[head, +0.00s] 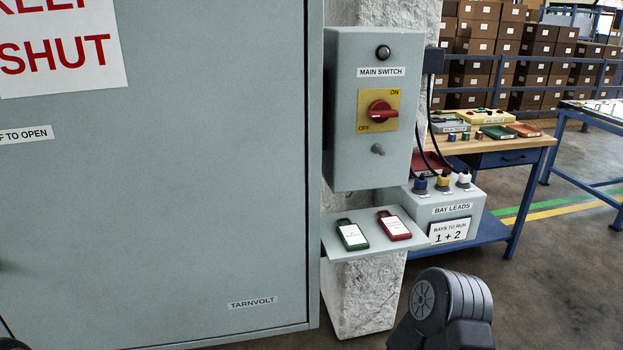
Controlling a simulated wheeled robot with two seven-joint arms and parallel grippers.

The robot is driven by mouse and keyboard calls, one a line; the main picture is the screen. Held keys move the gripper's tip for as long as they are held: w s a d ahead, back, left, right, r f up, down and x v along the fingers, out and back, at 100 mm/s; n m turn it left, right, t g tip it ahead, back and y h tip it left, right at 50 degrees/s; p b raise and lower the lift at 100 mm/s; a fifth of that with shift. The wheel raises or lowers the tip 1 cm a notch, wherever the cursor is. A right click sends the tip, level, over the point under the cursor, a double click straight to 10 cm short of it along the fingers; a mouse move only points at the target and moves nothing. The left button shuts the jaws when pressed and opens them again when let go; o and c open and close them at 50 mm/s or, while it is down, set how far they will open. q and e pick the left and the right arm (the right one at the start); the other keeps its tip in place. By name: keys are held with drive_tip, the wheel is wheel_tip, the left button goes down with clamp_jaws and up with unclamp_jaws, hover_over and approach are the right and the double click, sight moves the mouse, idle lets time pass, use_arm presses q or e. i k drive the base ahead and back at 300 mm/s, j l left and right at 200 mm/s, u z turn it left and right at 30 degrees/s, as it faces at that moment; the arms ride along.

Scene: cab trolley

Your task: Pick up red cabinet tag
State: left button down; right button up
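The red cabinet tag (394,225) lies flat on a small grey shelf (374,246) below the main switch box. It has a white label and a dark loop end. A green tag (352,234) of the same shape lies just to its left, a small gap apart. Neither gripper shows in the head view. A dark link of my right arm stands at the bottom, below and right of the shelf. Only small dark bits show at the lower left edge.
A large grey cabinet door (180,190) fills the left. The switch box (373,110) overhangs the shelf, with a red knob (381,112). The bay leads box (440,205) adjoins the shelf's right. A wooden-topped trolley (505,145) stands behind. Open floor lies at right.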

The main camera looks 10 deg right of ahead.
sight(395, 228)
drive_tip(key=l+u, duration=0.2)
drive_tip(key=u, duration=0.15)
drive_tip(key=l+u, duration=0.15)
drive_tip(key=u, duration=0.2)
drive_tip(key=k+l+u, duration=0.1)
drive_tip(key=l, duration=0.3)
drive_tip(key=k+l+u, duration=0.1)
drive_tip(key=l, duration=0.35)
drive_tip(key=k+l+u, duration=0.1)
drive_tip(key=l, duration=0.3)
drive_tip(key=k+l+u, duration=0.1)
drive_tip(key=l, duration=0.25)
drive_tip(key=k+l+u, duration=0.1)
drive_tip(key=k+l, duration=0.35)
drive_tip(key=l, duration=0.2)
drive_tip(key=k+l, duration=0.1)
drive_tip(key=l, duration=0.25)
